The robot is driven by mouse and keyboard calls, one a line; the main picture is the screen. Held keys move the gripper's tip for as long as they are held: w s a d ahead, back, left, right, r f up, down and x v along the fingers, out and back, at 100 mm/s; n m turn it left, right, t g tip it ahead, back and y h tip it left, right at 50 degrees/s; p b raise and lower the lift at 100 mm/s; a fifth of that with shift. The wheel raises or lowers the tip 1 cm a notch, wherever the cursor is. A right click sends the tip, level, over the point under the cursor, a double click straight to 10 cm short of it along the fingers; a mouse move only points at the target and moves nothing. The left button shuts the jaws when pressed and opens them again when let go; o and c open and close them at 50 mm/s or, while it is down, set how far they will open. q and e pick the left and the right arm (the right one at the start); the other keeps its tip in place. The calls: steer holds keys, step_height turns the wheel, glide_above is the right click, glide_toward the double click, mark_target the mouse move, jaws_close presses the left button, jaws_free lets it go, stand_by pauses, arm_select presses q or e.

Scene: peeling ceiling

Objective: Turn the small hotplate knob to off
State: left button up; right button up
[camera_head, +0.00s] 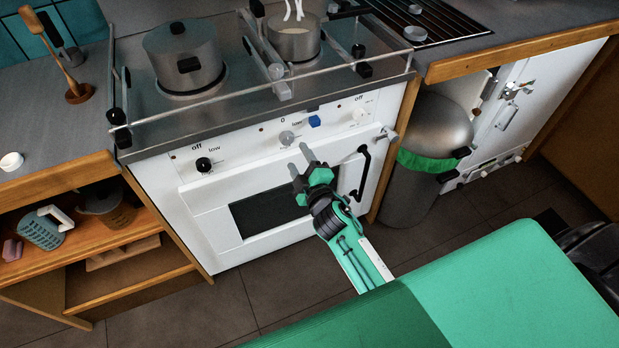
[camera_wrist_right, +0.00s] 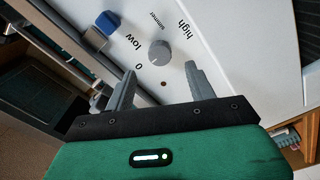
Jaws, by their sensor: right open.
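The stove's white front panel (camera_head: 240,152) carries a black knob (camera_head: 203,164) at left, a grey knob (camera_head: 287,137) in the middle and a pale knob (camera_head: 360,114) at right, near an "off" label. I cannot tell which serves the small hotplate. My right gripper (camera_head: 298,157) is open and empty in front of the panel, just below the grey knob. In the right wrist view the grey knob (camera_wrist_right: 159,53) lies ahead, between the lines of the two fingers, apart from them. Labels "0", "low", "simmer" and "high" surround it; its pointer is unclear. My left gripper is out of view.
A blue block (camera_head: 314,121) sits on the panel beside the grey knob. A lidded pot (camera_head: 184,60) and an open steaming pot (camera_head: 294,39) stand on the stove behind a rail. The oven handle (camera_head: 359,172) sticks out at right, beside a grey bin (camera_head: 410,192).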

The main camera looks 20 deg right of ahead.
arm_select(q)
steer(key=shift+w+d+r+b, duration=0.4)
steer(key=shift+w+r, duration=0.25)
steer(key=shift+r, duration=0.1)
arm_select(e)
steer(key=s, duration=0.6)
steer(key=shift+s+d, duration=0.15)
steer(key=shift+s, duration=0.15)
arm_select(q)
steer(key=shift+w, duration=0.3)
